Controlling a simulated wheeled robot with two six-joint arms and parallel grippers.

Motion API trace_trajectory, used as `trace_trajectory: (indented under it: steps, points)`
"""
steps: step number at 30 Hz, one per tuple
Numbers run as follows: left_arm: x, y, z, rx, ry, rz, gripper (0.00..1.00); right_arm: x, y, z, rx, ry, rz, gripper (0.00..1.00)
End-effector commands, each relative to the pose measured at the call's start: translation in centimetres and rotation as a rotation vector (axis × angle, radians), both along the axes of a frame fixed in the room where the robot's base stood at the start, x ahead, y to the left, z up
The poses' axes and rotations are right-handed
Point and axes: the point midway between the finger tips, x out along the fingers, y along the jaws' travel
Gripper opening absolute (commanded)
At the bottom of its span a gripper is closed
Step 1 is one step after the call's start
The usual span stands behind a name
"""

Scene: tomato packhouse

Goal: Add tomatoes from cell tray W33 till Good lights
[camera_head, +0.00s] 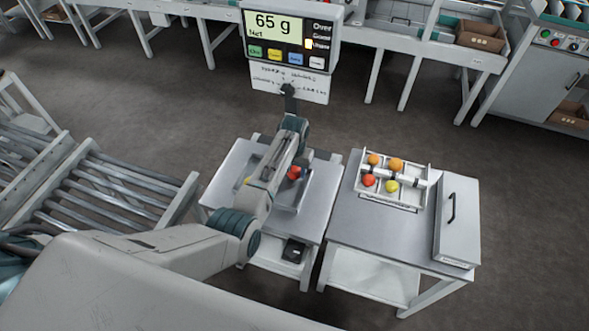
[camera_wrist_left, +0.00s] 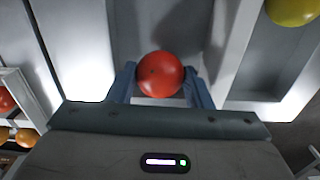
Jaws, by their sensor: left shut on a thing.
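My left gripper (camera_wrist_left: 162,88) is shut on a red tomato (camera_wrist_left: 159,74), held between its two blue-grey fingers. In the head view this tomato (camera_head: 294,173) is over the grey tray (camera_head: 287,206) on the left table. The display (camera_head: 275,27) reads 65 g net, and a yellow-orange light shows beside Under. My right gripper is not in view.
A grey box with a black handle (camera_head: 456,222) stands at the right table's right edge. A roller conveyor (camera_head: 110,190) is at left. White benches (camera_head: 440,50) line the back. The right table's front left top is clear.

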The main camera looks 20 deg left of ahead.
Motion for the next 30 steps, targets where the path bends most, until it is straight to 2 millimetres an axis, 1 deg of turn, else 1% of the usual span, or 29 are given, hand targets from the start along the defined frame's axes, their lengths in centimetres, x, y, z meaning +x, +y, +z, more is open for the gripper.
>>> trace_trajectory:
  steps: [24, 25, 27, 28, 29, 30]
  points:
    - [0.0, 0.0, -1.2, 0.0, 0.0, 0.0, 0.35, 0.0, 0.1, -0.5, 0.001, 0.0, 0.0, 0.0]
    - [0.0, 0.0, -1.2, 0.0, 0.0, 0.0, 0.48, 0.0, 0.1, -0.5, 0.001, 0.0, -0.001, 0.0]
    - [0.0, 0.0, -1.1, 0.0, 0.0, 0.0, 0.61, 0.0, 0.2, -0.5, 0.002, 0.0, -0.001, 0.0]
    - [0.0, 0.0, -1.1, 0.0, 0.0, 0.0, 0.67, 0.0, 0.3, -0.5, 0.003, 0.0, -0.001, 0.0]
    - [0.0, 0.0, -1.1, 0.0, 0.0, 0.0, 0.71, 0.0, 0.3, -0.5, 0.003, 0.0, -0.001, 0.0]
    - [0.0, 0.0, -1.1, 0.0, 0.0, 0.0, 0.71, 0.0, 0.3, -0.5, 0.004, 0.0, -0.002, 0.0]
